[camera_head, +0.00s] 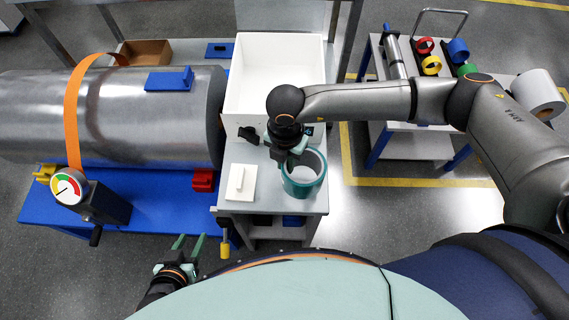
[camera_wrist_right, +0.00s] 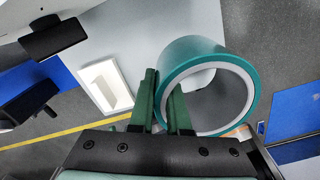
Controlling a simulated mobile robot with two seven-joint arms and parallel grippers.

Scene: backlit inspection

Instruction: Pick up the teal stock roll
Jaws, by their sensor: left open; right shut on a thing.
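The teal stock roll (camera_head: 303,190) is a short hollow ring at the front right of the narrow grey table (camera_head: 262,202). My right gripper (camera_head: 290,158) reaches it from behind and is shut on its wall. In the right wrist view, the roll (camera_wrist_right: 192,52) shows its open bore, with one finger of the right gripper (camera_wrist_right: 163,85) outside the wall and the other inside. I cannot tell whether the roll touches the tabletop. My left gripper (camera_head: 188,245) is open and empty, low in front of the blue bench.
A large white bin (camera_head: 232,85) stands behind the roll, and a white handled block (camera_head: 241,182) lies left of it. The blue bench (camera_head: 150,215) with a big metal cylinder (camera_head: 150,115) is at left. A cart (camera_head: 405,140) stands right, across free floor.

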